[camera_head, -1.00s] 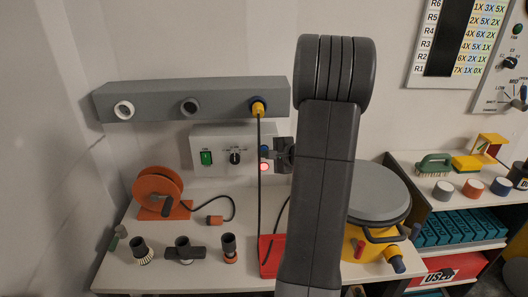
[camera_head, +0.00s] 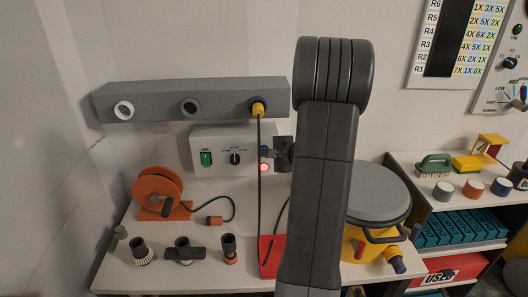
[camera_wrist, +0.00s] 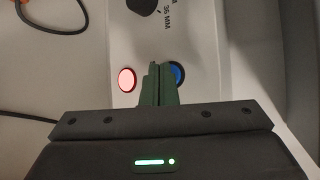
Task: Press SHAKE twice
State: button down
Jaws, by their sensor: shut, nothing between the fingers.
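A pale control box (camera_head: 213,141) on the bench carries a green switch (camera_head: 206,158), a black knob (camera_head: 235,158), a blue button and a lit red round light (camera_head: 263,168). No SHAKE label is readable. In the wrist view the blue button (camera_wrist: 178,72) is partly hidden behind my fingertips, and the red light (camera_wrist: 127,79) glows to their left. My gripper (camera_wrist: 157,68) is shut and empty, its green fingers close in front of the panel by the blue button. I cannot tell whether they touch it. It also shows in the head view (camera_head: 270,153), at the box's right end.
An orange cable reel (camera_head: 158,188) and several dark fittings stand at left. A grey rail (camera_head: 180,102) with sockets is above the box, with a dark cord hanging from it. A yellow, grey-lidded vessel (camera_head: 380,192) stands right of my arm.

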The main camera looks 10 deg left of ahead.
jog(key=shift+s, duration=0.15)
jog(key=shift+s+d+b, duration=0.25)
jog(key=shift+s+b, duration=0.3)
jog(key=shift+s, duration=0.1)
jog(key=s+b, duration=0.1)
jog(key=s, duration=0.1)
jog(key=s+d+b, duration=0.1)
jog(key=s, duration=0.1)
jog(key=shift+s+d, duration=0.15)
jog(key=shift+s, duration=0.25)
dwell(2.4)
